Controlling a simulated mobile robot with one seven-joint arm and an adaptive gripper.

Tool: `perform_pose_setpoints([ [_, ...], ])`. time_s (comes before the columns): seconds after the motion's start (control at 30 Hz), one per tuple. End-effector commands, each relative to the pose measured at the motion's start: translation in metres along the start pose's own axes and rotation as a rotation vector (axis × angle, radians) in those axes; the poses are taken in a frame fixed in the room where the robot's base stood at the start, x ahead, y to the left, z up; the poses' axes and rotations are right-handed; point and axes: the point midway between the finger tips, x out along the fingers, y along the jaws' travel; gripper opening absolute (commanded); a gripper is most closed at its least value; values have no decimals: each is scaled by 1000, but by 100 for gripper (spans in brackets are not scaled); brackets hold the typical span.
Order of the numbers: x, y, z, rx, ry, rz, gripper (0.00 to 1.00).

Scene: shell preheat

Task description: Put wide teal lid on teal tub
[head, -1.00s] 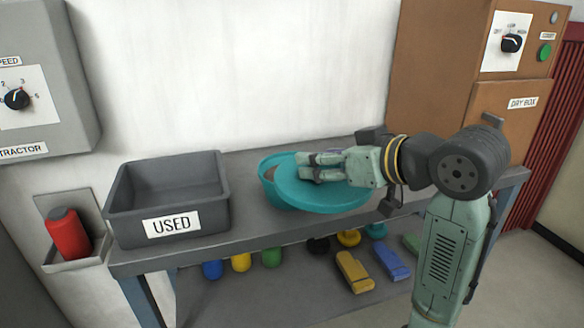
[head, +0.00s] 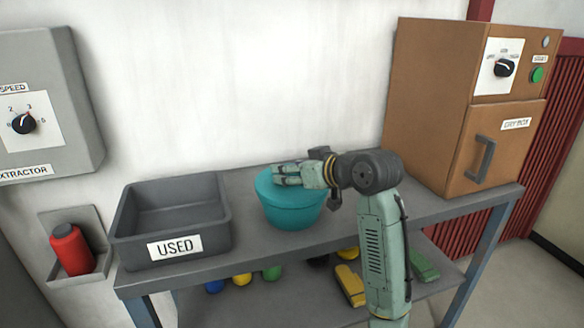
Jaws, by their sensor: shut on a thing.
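The teal tub (head: 292,217) stands upright on the grey table, right of the used bin. The wide teal lid (head: 293,195) lies over the tub's mouth and looks about level, covering the opening. My gripper (head: 284,174) reaches in from the right above the lid and is shut on it, at its top. The fingers hide the back part of the lid, so its exact seating at the far rim cannot be seen.
A grey bin marked USED (head: 125,245) stands at the left of the table (head: 245,250). A brown dry box (head: 430,110) stands at the right end. Coloured items, including a yellow one (head: 349,285), lie on the lower shelf. A red bottle (head: 70,250) sits in a wall holder.

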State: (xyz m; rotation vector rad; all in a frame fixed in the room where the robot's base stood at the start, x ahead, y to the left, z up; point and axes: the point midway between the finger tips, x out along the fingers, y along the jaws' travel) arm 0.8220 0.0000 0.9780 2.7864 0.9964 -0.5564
Motion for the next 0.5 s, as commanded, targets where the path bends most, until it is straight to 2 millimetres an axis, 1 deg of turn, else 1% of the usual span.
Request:
perform_pose_setpoints([
  [0.07,1,0,3,0,2,0,19],
  [0.3,1,0,4,-1,2,0,19],
  [0.43,3,-1,8,-1,2,0,19],
  [0.47,3,-1,7,-1,2,0,51],
  [0.5,3,-1,7,-1,2,0,53],
])
